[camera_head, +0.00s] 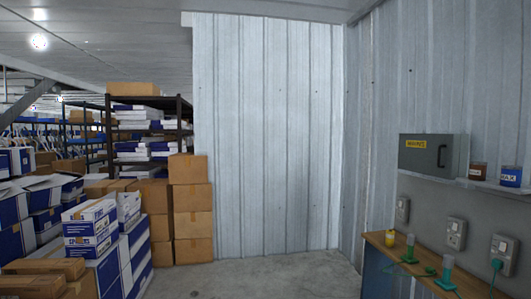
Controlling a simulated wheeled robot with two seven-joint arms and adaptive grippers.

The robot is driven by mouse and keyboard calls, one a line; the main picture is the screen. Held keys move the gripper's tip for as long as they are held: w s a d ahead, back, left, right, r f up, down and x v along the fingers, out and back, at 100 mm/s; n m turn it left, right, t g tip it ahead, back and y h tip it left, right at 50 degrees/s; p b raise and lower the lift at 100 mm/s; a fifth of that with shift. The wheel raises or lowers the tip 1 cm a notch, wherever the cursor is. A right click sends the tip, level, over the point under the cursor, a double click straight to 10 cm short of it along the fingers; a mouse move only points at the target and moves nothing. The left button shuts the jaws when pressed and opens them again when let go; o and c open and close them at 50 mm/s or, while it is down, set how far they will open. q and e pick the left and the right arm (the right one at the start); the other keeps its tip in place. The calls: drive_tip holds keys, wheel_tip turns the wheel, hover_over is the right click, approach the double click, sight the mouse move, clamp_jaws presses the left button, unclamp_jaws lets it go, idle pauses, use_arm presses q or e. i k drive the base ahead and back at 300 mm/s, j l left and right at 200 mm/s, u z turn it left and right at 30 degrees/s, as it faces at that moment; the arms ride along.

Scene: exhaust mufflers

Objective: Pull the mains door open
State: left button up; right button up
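The mains door is the front of a grey metal box (428,160) on the right wall, with a yellow label (416,143) near its upper left. The door looks shut. Neither of my grippers shows in the head view.
A shelf right of the box holds a dark red tin (478,172) and a blue tin (511,177). Sockets (457,234) and a wooden bench (405,262) with green items are below. Stacked cartons (188,198) stand left; the floor (265,275) between is clear.

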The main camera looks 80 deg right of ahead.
sight(422, 153)
drive_tip(key=z, duration=4.05)
